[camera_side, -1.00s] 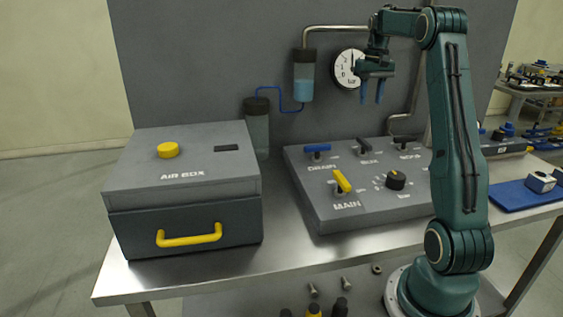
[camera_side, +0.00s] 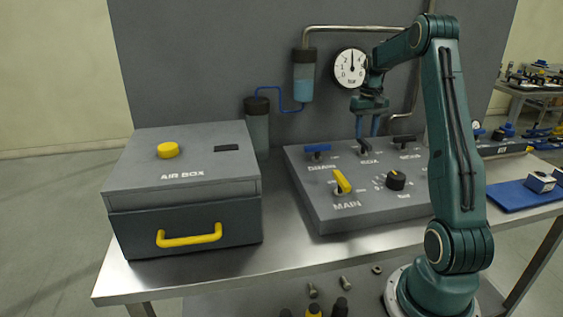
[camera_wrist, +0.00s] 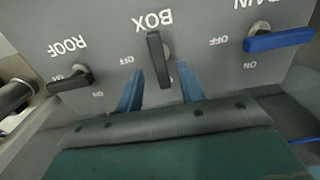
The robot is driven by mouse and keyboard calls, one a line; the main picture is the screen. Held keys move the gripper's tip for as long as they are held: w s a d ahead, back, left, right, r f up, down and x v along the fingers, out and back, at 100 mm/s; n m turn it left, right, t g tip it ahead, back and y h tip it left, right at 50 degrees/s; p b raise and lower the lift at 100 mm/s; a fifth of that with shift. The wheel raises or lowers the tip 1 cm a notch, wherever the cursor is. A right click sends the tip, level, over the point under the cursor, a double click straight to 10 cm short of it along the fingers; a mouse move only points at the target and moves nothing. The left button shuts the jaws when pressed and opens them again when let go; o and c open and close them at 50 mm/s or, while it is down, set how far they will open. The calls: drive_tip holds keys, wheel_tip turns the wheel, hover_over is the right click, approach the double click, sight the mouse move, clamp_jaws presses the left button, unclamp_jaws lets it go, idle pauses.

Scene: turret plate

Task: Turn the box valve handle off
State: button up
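My gripper (camera_side: 368,127) points down at the back of the panel, just above the handle. In the wrist view my gripper (camera_wrist: 161,72) is open, with one blue finger on each side of the handle and a gap on both sides. I cannot tell how deep the fingertips reach beside it.
The blue drain handle (camera_side: 317,149) and black roof handle (camera_side: 403,140) flank the box handle. The yellow main handle (camera_side: 342,181) and a black knob (camera_side: 396,180) are in front. A gauge (camera_side: 351,67) is on the wall behind. The air box (camera_side: 185,205) stands left.

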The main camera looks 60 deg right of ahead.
sight(364, 147)
drive_tip(key=shift+f, duration=1.4)
clamp_jaws()
